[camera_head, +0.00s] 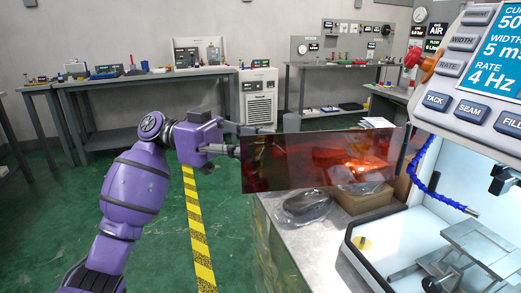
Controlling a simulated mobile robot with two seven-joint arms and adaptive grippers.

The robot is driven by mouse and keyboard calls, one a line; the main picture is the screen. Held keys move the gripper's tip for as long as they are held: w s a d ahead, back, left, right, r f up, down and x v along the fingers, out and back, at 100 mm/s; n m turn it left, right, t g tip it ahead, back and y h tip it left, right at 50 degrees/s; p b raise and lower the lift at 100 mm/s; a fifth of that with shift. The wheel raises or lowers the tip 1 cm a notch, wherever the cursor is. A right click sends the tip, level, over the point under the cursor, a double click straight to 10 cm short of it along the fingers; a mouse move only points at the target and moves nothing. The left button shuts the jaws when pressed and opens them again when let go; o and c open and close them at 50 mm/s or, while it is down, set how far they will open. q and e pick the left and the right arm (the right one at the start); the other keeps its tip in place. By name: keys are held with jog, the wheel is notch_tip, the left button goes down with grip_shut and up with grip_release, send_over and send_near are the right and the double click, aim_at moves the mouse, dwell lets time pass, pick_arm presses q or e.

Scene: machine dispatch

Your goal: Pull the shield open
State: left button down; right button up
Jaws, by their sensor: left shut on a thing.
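The shield (318,160) is a dark red, see-through panel. It stands upright in the middle of the view, swung out to the left of the machine (475,110). My left arm comes in from the left, and its purple gripper (236,146) is at the panel's left edge, shut on the shield. The fingertips are small and partly hidden at the edge. The machine's work chamber on the right shows white walls, a blue hose (440,190) and a metal fixture (478,245). My right gripper is not in view.
A grey bench (330,235) stands below the shield, with a dark bagged item (306,205) and a cardboard box (362,197) on it. Worktables (150,78) line the back wall. Green floor with a yellow-black stripe (196,225) lies free at the left.

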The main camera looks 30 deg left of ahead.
pick_arm(q)
jog(key=shift+a, duration=0.1)
jog(key=c, duration=2.2)
grip_release()
jog(key=shift+o, duration=0.4)
jog(key=shift+s+a, duration=0.15)
jog(key=shift+a, duration=0.05)
jog(key=s+a, duration=0.1)
jog(key=a, duration=1.1)
jog(key=shift+s, duration=0.2)
